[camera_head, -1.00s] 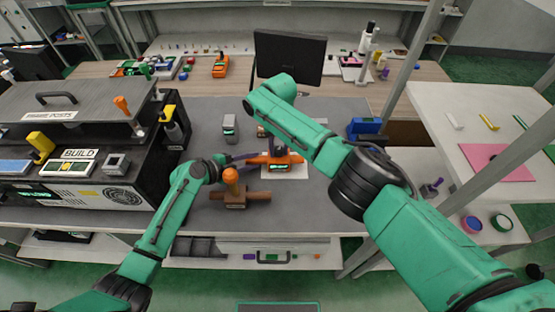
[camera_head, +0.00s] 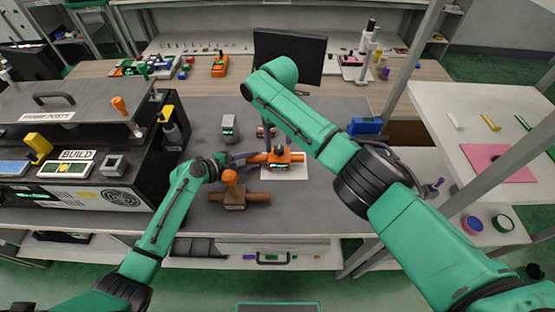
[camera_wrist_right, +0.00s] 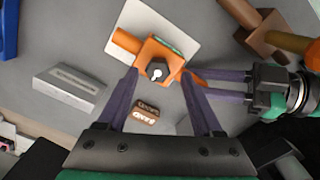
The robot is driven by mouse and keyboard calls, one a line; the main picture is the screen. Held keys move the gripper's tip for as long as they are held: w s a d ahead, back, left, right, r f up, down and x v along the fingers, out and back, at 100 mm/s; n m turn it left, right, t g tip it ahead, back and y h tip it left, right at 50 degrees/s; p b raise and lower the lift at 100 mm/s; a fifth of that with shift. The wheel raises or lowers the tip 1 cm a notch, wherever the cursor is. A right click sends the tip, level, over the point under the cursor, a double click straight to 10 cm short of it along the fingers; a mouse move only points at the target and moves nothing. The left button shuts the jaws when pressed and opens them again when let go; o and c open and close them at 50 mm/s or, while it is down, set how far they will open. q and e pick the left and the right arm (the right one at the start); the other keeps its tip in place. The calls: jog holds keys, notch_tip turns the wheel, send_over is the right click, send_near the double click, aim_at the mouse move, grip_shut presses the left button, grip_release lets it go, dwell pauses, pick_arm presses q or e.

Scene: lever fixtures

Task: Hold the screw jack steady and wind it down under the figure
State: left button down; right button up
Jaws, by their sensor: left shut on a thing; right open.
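The screw jack (camera_head: 283,157) is an orange block with an orange bar, on a white plate (camera_head: 297,174) on the grey bench. In the right wrist view its dark hexagonal screw head (camera_wrist_right: 157,72) faces the camera. A small green display (camera_head: 278,167) is lit on its side; I cannot read its figure. My left gripper (camera_wrist_right: 192,79) comes from the left in the head view and is shut on the jack's orange bar. My right gripper (camera_wrist_right: 159,75) is open, its purple fingertips on either side of the screw head; I cannot tell if they touch it. My right forearm hides it in the head view.
A brown fixture (camera_head: 235,206) with an orange knob stands in front of the left gripper. A grey block (camera_head: 229,127) and a small brown labelled block (camera_wrist_right: 146,112) stand behind the jack. A black cabinet (camera_head: 125,195) is at left, a blue box (camera_head: 365,126) at right.

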pick_arm(q)
jog(key=shift+s, duration=0.15)
pick_arm(e)
jog(key=shift+r, duration=0.35)
pick_arm(q)
jog(key=shift+a, duration=0.1)
jog(key=shift+f, duration=0.1)
pick_arm(e)
notch_tip(320, 180, up, 12)
pick_arm(q)
jog(key=c, duration=0.5)
grip_release()
jog(key=shift+s+f, duration=0.1)
